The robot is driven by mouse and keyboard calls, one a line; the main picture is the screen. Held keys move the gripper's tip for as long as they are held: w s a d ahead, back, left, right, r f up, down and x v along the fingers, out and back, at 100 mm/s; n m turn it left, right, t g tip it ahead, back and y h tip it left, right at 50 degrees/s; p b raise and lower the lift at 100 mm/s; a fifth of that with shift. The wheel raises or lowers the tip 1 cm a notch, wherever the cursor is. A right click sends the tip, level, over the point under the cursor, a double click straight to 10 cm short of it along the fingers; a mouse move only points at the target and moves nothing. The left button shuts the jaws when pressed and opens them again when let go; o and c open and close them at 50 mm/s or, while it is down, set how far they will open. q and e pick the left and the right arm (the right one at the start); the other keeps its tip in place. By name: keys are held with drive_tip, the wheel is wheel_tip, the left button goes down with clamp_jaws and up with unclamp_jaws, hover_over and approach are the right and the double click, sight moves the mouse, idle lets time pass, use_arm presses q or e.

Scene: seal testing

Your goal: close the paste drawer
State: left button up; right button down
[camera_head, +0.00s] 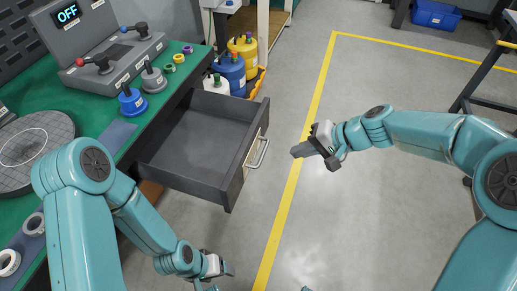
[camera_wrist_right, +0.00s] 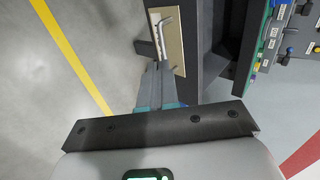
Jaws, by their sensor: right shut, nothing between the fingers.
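The paste drawer (camera_head: 200,146) is pulled out from under the green workbench and looks empty inside.
The green bench (camera_head: 135,125) carries a control box (camera_head: 108,55) reading OFF, small knobs and a round grey plate (camera_head: 30,150). Blue and yellow canisters (camera_head: 243,52) stand behind the drawer. The floor (camera_head: 345,225) right of the drawer is clear, crossed by a yellow line.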

drive_tip(key=b, duration=0.2)
approach(248, 157)
drive_tip(key=f, duration=0.3)
drive_tip(key=shift+s+f, duration=0.2)
drive_tip(key=shift+s, duration=0.05)
drive_tip(key=a, duration=0.1)
drive_tip(key=w+a+p, duration=0.1)
drive_tip(key=a, duration=0.1)
drive_tip(key=shift+w+a+f, duration=0.1)
drive_tip(key=shift+a+f, duration=0.05)
drive_tip(key=shift+f, duration=0.05)
drive_tip(key=shift+w+a, duration=0.2)
drive_tip(key=shift+a, duration=0.25)
drive_tip(key=shift+a, duration=0.1)
